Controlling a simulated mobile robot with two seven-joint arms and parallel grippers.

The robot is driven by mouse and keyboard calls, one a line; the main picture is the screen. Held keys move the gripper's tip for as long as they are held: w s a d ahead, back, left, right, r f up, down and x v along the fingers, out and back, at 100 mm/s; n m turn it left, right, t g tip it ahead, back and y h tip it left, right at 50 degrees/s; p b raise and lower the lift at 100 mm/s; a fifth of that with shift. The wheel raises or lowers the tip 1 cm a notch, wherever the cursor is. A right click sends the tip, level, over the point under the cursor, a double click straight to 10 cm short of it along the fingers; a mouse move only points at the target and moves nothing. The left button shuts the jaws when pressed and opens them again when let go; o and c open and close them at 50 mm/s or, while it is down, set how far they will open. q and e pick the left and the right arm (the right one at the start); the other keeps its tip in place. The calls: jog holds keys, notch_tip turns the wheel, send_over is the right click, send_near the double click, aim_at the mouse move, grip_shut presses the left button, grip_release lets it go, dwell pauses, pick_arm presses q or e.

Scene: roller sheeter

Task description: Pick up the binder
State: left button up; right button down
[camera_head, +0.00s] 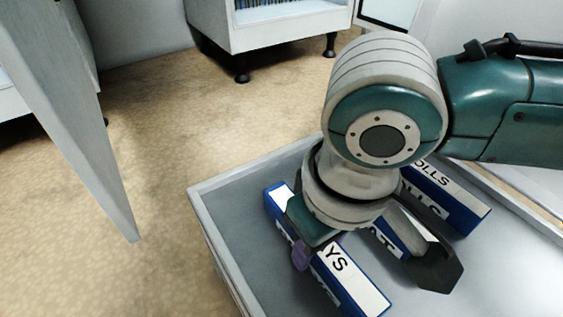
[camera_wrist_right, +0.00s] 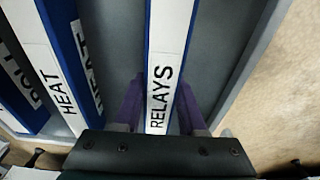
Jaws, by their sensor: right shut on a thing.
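The binder labelled RELAYS is blue with a white spine. In the head view this binder (camera_head: 353,282) lies in a shallow grey tray, partly hidden under my right gripper (camera_head: 312,250). In the right wrist view the RELAYS binder (camera_wrist_right: 168,45) runs between the purple fingers of the right gripper (camera_wrist_right: 158,108), one on each side, shut on it. I cannot tell whether it is lifted clear of the tray floor. A HEAT binder (camera_wrist_right: 45,65) and a ROLLS binder (camera_head: 455,197) lie beside it. My left gripper is not in view.
The grey tray (camera_head: 210,222) has a raised rim, close to the RELAYS binder on one side. A grey upright panel (camera_head: 75,110) stands at left. A white cabinet (camera_head: 275,30) on black feet stands at the back. Tan floor (camera_head: 180,130) lies open between them.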

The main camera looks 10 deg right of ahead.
jog(key=shift+r, duration=0.1)
dwell(0.8)
notch_tip(320, 180, up, 32)
jog(key=p, duration=3.1)
jog(key=shift+p, duration=0.3)
